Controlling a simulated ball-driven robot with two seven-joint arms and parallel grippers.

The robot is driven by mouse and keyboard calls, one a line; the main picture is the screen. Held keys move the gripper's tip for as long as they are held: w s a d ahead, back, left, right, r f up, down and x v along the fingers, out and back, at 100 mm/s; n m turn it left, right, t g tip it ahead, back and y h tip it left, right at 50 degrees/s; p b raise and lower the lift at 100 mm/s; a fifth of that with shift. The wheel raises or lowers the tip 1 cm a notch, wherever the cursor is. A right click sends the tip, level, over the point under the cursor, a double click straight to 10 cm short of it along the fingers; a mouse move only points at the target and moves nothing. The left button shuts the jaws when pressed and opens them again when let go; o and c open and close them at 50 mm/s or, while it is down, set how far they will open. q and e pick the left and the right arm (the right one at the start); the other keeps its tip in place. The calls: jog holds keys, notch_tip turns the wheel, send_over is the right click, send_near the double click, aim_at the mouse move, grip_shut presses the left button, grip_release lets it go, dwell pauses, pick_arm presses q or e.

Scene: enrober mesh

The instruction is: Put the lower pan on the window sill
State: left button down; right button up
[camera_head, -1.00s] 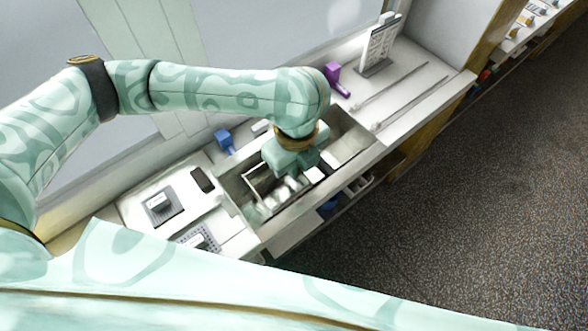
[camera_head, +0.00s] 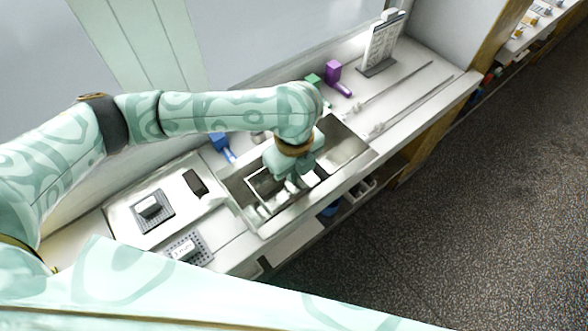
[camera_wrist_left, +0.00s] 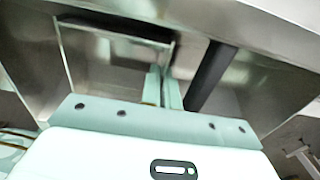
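A metal pan with a pale rim (camera_head: 258,190) sits in the recessed steel basin (camera_head: 347,150) of the counter. My left gripper (camera_head: 299,184) reaches down into the basin at the pan's right side. In the left wrist view its fingers (camera_wrist_left: 164,90) are close together, with the thin edge of the pan's wall (camera_wrist_left: 95,60) running down between them. The fingertips and the lower part of the pan are partly hidden. A pale window sill (camera_head: 285,75) runs behind the counter along the window. My right gripper is not in view.
Long rods (camera_head: 412,103) and an upright board (camera_head: 382,45) are at the right. A white tray (camera_head: 128,213) with small items lies at the left.

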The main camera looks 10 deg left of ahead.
pick_arm(q)
jog(key=c, duration=2.1)
grip_release()
jog(key=shift+f, duration=0.1)
jog(key=o, duration=0.4)
jog(key=shift+r, duration=0.2)
notch_tip(320, 180, up, 10)
jog(key=p, duration=0.4)
jog(key=shift+r+p, duration=0.25)
jog(key=shift+p, duration=0.15)
jog(key=shift+r, duration=0.65)
